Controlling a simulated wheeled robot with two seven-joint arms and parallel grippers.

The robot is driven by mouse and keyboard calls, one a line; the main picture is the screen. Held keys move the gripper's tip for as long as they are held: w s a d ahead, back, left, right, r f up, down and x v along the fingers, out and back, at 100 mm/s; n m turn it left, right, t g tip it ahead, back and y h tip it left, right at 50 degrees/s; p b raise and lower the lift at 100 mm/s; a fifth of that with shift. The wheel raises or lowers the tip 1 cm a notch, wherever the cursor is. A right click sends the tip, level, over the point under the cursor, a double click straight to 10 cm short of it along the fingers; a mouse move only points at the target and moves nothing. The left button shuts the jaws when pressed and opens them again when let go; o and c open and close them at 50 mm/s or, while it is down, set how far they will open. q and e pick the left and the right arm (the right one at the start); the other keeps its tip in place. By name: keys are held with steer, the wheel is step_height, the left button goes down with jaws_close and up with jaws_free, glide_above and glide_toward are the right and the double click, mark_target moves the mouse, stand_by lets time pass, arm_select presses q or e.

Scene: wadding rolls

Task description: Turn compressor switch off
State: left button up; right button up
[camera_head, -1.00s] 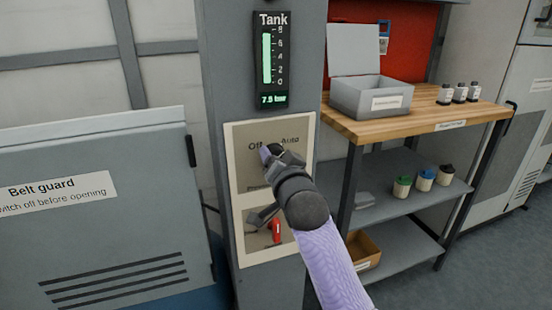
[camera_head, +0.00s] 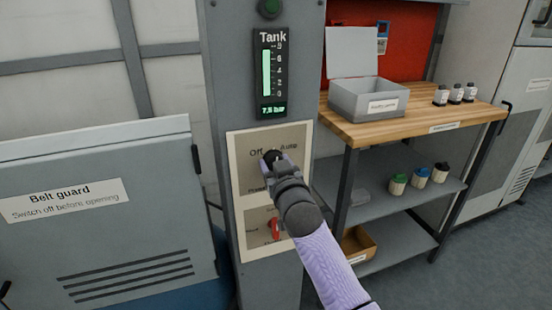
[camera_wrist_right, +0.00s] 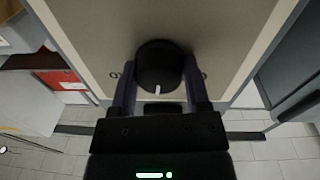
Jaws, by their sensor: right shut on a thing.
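The compressor switch is a round black knob (camera_head: 270,155) on a cream plate (camera_head: 238,148) on the grey column. The plate reads "Off" above left and a partly covered word above right. My right gripper (camera_wrist_right: 160,78) is shut on the knob, with one finger on each side of it in the right wrist view. There the knob (camera_wrist_right: 158,60) shows a white mark at its lower edge. In the head view my gripper and forearm hide part of the plate. My left gripper is not in view.
Below the knob is a red lever (camera_head: 275,229) on a second plate. Above it a tank gauge (camera_head: 271,75) reads about 7.5 bar. A belt guard (camera_head: 100,225) stands at left. A wooden-topped bench (camera_head: 420,115) with a grey box (camera_head: 368,99) stands at right.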

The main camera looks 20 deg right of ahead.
steer(key=n, duration=0.3)
steer(key=shift+p, duration=0.4)
steer(key=n, duration=0.4)
steer(key=shift+y+p, duration=0.35)
steer(key=shift+y, duration=0.05)
steer(key=shift+d+n, duration=0.1)
steer(key=shift+n, duration=1.9)
steer(key=o, duration=1.3)
